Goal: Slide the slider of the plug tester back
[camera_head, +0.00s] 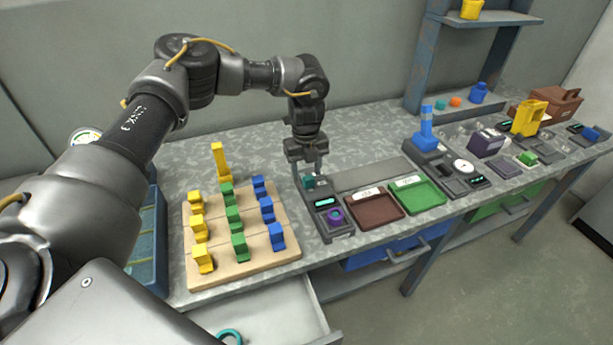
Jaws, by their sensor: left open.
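The plug tester (340,229) is a dark grey unit near the middle of the table. My right gripper is not in view.
A wooden board (285,275) with yellow, green and blue blocks lies left of the tester. A brown tray (376,208) and a green tray (418,195) are close on its right. Further right stand a blue-handled device (426,138) and a gauge (463,166). An open drawer (285,320) juts out below.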

